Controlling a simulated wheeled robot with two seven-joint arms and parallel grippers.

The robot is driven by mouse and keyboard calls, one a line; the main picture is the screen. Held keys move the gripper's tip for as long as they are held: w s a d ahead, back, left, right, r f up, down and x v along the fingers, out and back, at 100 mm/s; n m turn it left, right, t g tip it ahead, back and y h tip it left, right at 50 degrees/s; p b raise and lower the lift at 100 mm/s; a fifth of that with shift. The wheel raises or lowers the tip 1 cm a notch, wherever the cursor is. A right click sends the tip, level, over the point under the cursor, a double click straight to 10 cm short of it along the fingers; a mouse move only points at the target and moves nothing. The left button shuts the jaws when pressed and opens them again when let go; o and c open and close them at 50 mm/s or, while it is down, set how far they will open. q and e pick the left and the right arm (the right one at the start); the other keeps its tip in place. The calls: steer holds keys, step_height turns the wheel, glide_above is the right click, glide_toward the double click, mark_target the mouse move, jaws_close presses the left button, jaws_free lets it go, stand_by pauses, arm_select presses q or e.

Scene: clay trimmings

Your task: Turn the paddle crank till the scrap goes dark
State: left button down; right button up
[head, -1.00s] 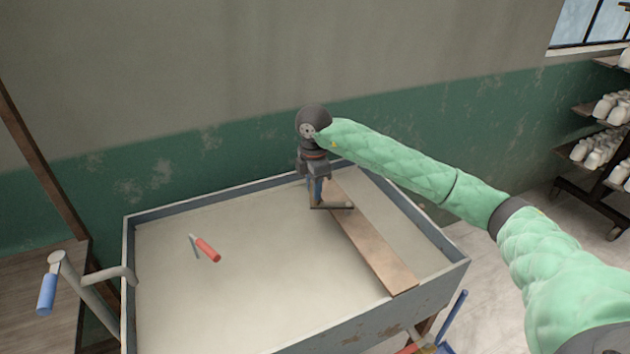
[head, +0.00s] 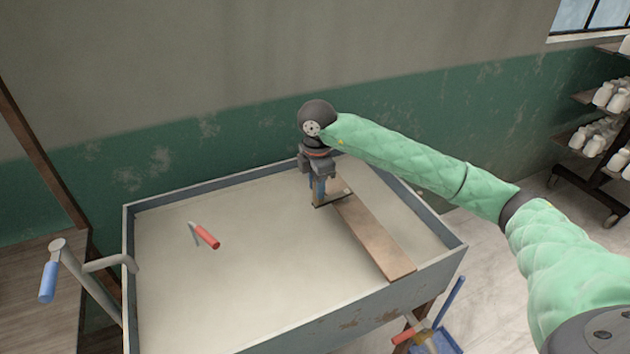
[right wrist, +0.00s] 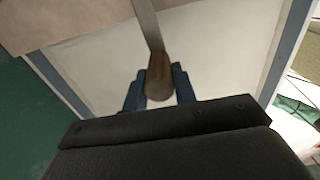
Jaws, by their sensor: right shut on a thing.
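A wide trough (head: 455,252) with grey-blue walls holds a flat, pale beige fill (head: 270,260), evenly light; I take this to be the scrap. A wooden plank (head: 375,240) lies across its right part. The crank's dark arm (head: 338,198) shows just above the plank's far end. My right gripper (head: 319,199) points down there. In the right wrist view, its blue fingers (right wrist: 158,84) are shut on the crank's brown wooden handle (right wrist: 159,72), with the metal crank arm (right wrist: 146,25) running upward from it. The paddle is not visible. My left gripper is out of view.
A red-handled tool (head: 207,236) stands out of the fill at left. A grey pipe with a blue grip (head: 48,282) stands at the trough's left side. A blue dustpan (head: 447,340) is below right. Shelves with white pots (head: 605,95) stand far right.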

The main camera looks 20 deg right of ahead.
steer(key=s, duration=0.2)
steer(key=s+d, duration=0.1)
steer(key=shift+s+d, duration=0.2)
steer(key=shift+s, duration=0.15)
stand_by(0.3)
steer(key=s+d+b, duration=0.1)
steer(key=s+d, duration=0.1)
steer(key=shift+s+d, duration=0.35)
steer(key=shift+s, duration=0.05)
